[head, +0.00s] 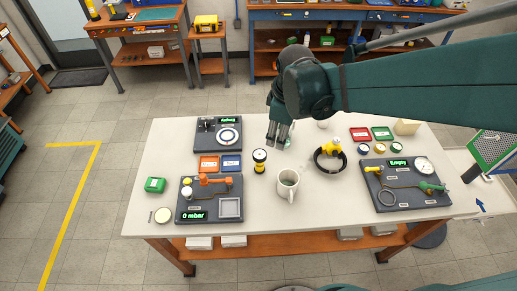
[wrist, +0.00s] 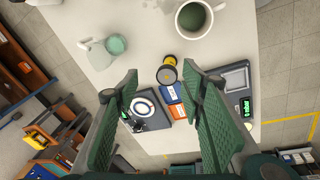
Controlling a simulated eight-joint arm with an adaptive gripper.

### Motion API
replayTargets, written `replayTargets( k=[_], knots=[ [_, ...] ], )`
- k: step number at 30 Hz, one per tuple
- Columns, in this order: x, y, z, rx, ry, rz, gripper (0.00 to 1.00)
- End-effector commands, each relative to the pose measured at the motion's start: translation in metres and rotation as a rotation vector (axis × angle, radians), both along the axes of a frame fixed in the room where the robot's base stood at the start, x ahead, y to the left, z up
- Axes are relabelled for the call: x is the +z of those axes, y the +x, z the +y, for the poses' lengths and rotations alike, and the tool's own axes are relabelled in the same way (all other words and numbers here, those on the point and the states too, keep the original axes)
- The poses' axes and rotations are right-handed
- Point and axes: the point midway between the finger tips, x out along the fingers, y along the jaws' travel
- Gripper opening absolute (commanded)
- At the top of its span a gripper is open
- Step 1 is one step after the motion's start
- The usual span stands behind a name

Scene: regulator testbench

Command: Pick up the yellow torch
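The yellow torch (head: 260,161), a short black-and-yellow cylinder, stands upright on the white table, left of the middle, with its pale round end up. In the wrist view the torch (wrist: 167,73) shows between the tips of my fingers and beyond them. My gripper (head: 279,140) is above the table, a little behind and to the right of the torch in the head view. The wrist view shows its two green fingers (wrist: 160,85) wide apart with nothing between them. The gripper appears apart from the torch.
A pale mug (head: 288,186) stands close, right and in front of the torch. Red and blue trays (head: 231,162) lie to its left, beside dark instrument panels (head: 209,200).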

Motion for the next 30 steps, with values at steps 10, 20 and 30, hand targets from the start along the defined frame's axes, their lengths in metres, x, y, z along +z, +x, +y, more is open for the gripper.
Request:
replayTargets(
  k=[10, 20, 30],
  knots=[
    [-0.045, 0.022, 0.031, 0.23, -0.046, 0.079, 0.39],
    [-0.087, 0.034, 0.057, 0.424, -0.075, 0.147, 0.39],
    [-0.1, 0.037, 0.065, 0.487, -0.083, 0.169, 0.39]
  ],
)
